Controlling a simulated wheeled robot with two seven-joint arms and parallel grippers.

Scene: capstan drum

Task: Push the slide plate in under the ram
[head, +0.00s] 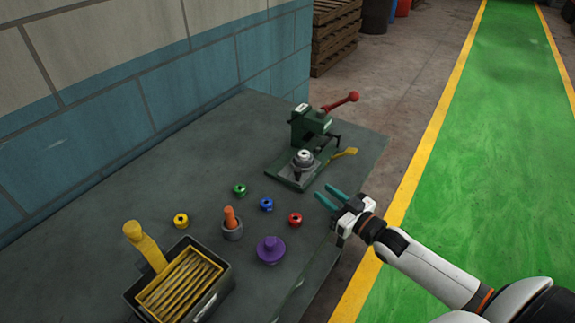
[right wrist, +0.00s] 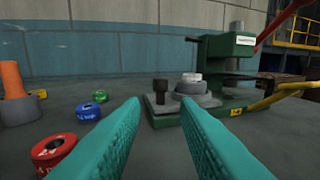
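The green press (head: 308,128) with a red-knobbed lever (head: 345,101) stands toward the back right of the table. Its slide plate (head: 288,176) sticks out in front of the press body, carrying a grey round part with a pale ring on top (head: 304,156). The same part shows in the right wrist view (right wrist: 192,83), with a black knob (right wrist: 160,88) beside it on the plate (right wrist: 151,105). My right gripper (head: 323,191) is open and empty, in front of the plate and apart from it. Its teal fingers (right wrist: 160,99) hide some of the plate's front. My left gripper is not in view.
A yellow handle (head: 345,152) juts right from the press. Green (head: 240,189), blue (head: 266,204), red (head: 295,218) and yellow (head: 181,220) rings, an orange peg in a grey cup (head: 232,231), and a purple piece (head: 270,250) lie nearer. A dark bin (head: 225,288) stands at front left.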

